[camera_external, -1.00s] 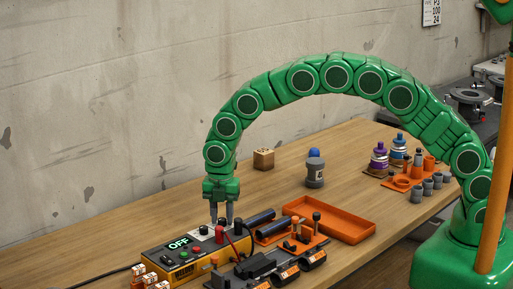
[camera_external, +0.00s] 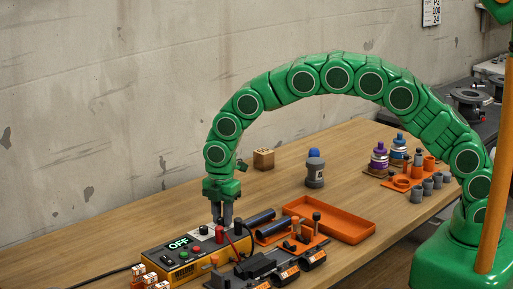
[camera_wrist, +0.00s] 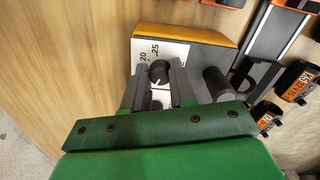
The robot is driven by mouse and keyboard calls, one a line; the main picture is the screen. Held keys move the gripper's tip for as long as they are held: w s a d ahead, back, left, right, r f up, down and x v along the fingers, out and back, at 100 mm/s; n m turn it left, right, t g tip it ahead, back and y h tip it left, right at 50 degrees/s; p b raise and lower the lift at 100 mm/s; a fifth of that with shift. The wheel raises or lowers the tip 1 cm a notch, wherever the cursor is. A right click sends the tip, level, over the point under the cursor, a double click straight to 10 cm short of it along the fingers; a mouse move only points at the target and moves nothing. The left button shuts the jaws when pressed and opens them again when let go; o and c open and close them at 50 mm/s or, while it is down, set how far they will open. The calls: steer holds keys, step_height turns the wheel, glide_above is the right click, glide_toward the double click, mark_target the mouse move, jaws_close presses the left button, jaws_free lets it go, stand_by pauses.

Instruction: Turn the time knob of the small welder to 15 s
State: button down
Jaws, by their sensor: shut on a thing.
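The small welder (camera_external: 180,268) is a yellow box with a dark front and a green "OFF" display (camera_external: 179,243); it stands on the bench at lower left. Its white dial plate (camera_wrist: 172,49) shows "20" and "25" in the wrist view. The round black time knob (camera_wrist: 158,72) sits on this plate between my fingertips. My gripper (camera_wrist: 161,75) points down over the welder's far end and is shut on the knob. The fingers also show in the external view (camera_external: 222,222), where they hide the knob. I cannot read which mark the knob points to.
A red terminal (camera_external: 219,234) and a black terminal (camera_external: 238,228) stand close beside the fingers. Dark tools and fittings lie in front, with an orange tray (camera_external: 345,229) to the right. A wooden block (camera_external: 263,159) and a grey bottle (camera_external: 315,170) stand behind.

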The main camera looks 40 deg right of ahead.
steer(key=m, duration=1.1)
steer(key=shift+s, duration=0.1)
steer(key=shift+m, duration=0.4)
steer(key=c, duration=0.9)
jaws_free()
steer(key=shift+r, duration=0.15)
step_height(320, 180, up, 8)
steer(key=shift+f, duration=0.25)
